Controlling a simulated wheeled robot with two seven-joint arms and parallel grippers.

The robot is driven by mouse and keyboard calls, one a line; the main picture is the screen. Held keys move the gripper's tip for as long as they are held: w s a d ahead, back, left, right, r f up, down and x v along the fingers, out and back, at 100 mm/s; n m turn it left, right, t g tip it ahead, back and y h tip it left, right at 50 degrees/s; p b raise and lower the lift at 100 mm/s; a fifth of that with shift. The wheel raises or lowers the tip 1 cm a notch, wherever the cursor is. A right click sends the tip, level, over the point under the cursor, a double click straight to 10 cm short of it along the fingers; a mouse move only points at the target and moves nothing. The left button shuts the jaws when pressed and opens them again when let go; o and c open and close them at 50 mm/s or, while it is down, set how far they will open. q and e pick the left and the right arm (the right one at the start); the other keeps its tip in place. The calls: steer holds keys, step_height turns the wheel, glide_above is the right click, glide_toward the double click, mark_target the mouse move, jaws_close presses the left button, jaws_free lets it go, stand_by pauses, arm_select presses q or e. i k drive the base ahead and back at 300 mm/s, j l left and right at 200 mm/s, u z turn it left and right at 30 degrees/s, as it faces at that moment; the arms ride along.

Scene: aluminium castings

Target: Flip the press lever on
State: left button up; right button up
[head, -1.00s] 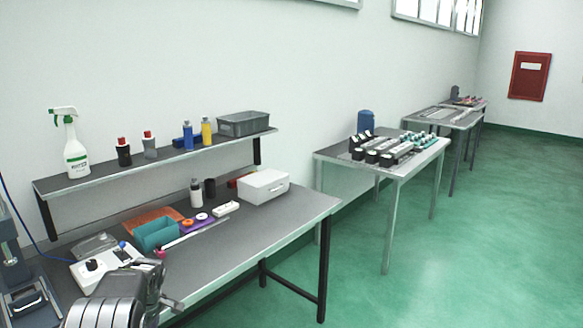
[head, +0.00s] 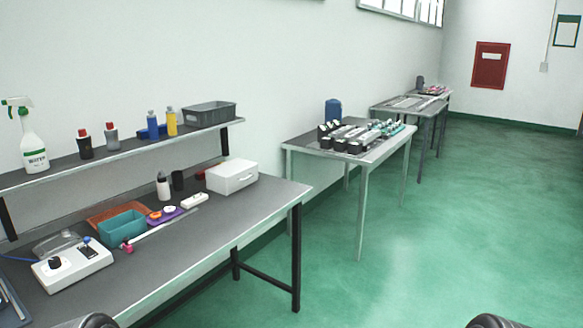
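A white control box (head: 75,268) sits on the near left of the workbench, with a black knob or switch (head: 56,263) on the left of its top and a small blue-topped part (head: 88,243) at its back. I cannot tell which of these, if any, is the press lever, or its position. A blue-grey piece of equipment (head: 12,302) is cut off at the left edge. Only dark rounded parts of my own arms show at the bottom edge; neither gripper is visible.
The grey workbench (head: 245,205) carries a teal bin (head: 122,228), a white box (head: 232,177) and small bottles. A shelf (head: 130,146) above holds a spray bottle (head: 32,143) and a grey crate (head: 208,115). A table (head: 345,152) with parts stands beyond. The green floor at right is clear.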

mark_target(86, 239)
steer(key=i+j+u, duration=0.1)
steer(key=u, duration=0.35)
steer(key=i+u, duration=0.3)
steer(key=u, duration=0.15)
steer(key=i+l+u, duration=0.1)
steer(key=u, duration=0.35)
steer(key=i+l, duration=0.1)
steer(key=l, duration=0.4)
steer(key=i+l, duration=0.1)
steer(key=l, duration=0.35)
steer(key=l+z, duration=0.1)
steer(key=l, duration=0.4)
steer(key=i+l, duration=0.15)
steer(key=l, duration=0.3)
steer(key=i+l, duration=0.1)
steer(key=l, duration=0.35)
steer(key=i+l, duration=0.15)
steer(key=l, duration=0.35)
steer(key=k+z, duration=0.05)
